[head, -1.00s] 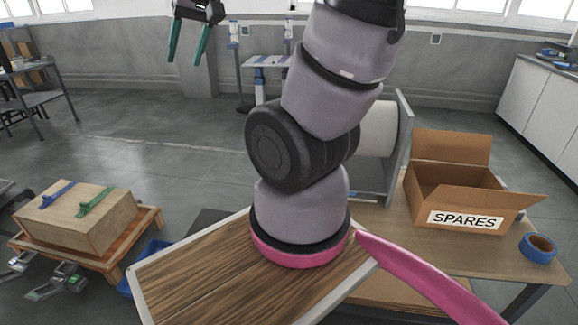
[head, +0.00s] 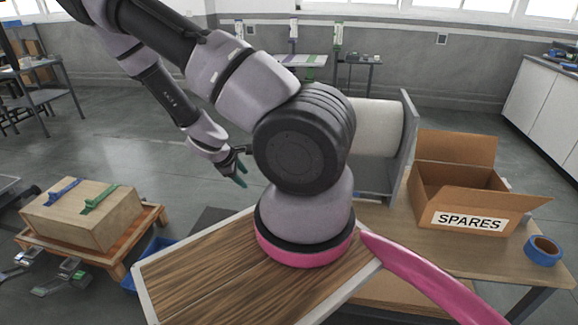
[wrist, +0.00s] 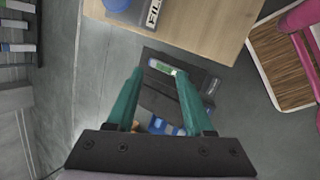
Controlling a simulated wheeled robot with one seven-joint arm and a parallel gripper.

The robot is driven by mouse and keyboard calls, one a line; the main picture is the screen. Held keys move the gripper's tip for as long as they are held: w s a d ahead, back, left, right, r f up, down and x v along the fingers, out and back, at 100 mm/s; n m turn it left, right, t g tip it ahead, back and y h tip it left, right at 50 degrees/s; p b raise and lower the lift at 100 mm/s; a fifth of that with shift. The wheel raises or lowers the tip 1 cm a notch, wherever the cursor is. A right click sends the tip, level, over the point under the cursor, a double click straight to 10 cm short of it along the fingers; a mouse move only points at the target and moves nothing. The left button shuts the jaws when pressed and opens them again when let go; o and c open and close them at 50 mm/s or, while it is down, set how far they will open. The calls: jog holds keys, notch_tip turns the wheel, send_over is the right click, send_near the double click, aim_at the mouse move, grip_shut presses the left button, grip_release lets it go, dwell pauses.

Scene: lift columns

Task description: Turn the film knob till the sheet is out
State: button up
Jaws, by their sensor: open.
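A white film roll (head: 376,128) sits on a grey stand with an upright side plate (head: 404,150), behind my arm in the head view. No knob or loose sheet can be made out; my arm hides part of the stand. In the wrist view a partly cut-off label reading "FIL" (wrist: 153,13) shows at the top edge of a wooden table (wrist: 210,22). My gripper (wrist: 157,72) is open with nothing between its green fingers.
An open cardboard box marked SPARES (head: 462,190) and blue tape (head: 543,250) stand on the table at right.

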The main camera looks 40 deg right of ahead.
jog(key=d+f+n+t+h, duration=0.2)
jog(key=d+n+t+h, duration=0.1)
jog(key=d+n, duration=0.45)
jog(key=d+f+n+t+h, duration=0.2)
jog(key=d+n, duration=0.5)
jog(key=d, duration=0.1)
jog(key=shift+n+t, duration=0.25)
jog(key=shift+t, duration=0.05)
jog(key=x, duration=0.9)
jog(key=shift+d+f, duration=0.1)
jog(key=shift+d, duration=0.35)
grip_shut()
